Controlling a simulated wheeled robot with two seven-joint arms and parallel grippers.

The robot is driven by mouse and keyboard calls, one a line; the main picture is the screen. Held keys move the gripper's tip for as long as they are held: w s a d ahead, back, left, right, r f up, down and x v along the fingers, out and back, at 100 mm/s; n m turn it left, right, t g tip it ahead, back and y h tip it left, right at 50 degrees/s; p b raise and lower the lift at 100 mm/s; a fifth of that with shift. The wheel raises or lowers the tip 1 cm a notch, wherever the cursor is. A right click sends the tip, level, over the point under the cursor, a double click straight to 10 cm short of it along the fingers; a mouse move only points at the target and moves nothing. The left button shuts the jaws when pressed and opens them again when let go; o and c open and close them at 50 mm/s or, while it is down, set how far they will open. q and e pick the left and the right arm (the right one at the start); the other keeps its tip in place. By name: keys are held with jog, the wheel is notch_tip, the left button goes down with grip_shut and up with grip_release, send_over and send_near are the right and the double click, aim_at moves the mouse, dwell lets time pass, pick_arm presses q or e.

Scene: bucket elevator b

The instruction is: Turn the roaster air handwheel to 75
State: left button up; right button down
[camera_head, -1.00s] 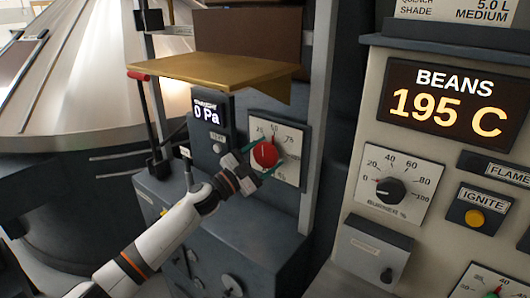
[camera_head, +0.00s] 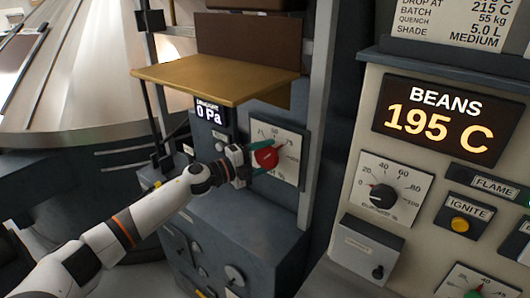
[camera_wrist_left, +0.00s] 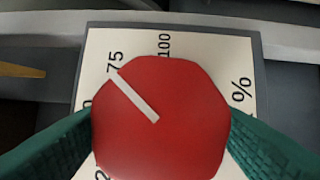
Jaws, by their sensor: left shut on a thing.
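The red roaster air handwheel (camera_head: 265,157) sits on a white dial plate (camera_head: 292,168) on the grey cabinet, below a brass-coloured shelf. In the left wrist view the handwheel (camera_wrist_left: 190,115) fills the middle, and its white pointer line (camera_wrist_left: 137,97) points up-left at the 75 mark (camera_wrist_left: 115,62). The 100 mark is to the right of it. My left gripper (camera_head: 260,160) is shut on the handwheel, with green fingers on its two opposite sides. The right gripper is not in view.
The brass shelf (camera_head: 215,75) juts out above the arm. A dark display (camera_head: 209,112) reading 0 Pa is left of the dial. At right, a panel carries a BEANS 195 C display (camera_head: 447,117), a black burner knob (camera_head: 383,196) and an ignite button (camera_head: 459,224).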

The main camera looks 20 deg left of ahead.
pick_arm(q)
jog(key=shift+f+m, duration=0.1)
jog(key=shift+m, duration=0.3)
jog(key=o, duration=1)
jog(key=b+v, duration=0.3)
jog(key=v, duration=0.9)
jog(key=shift+b, duration=0.4)
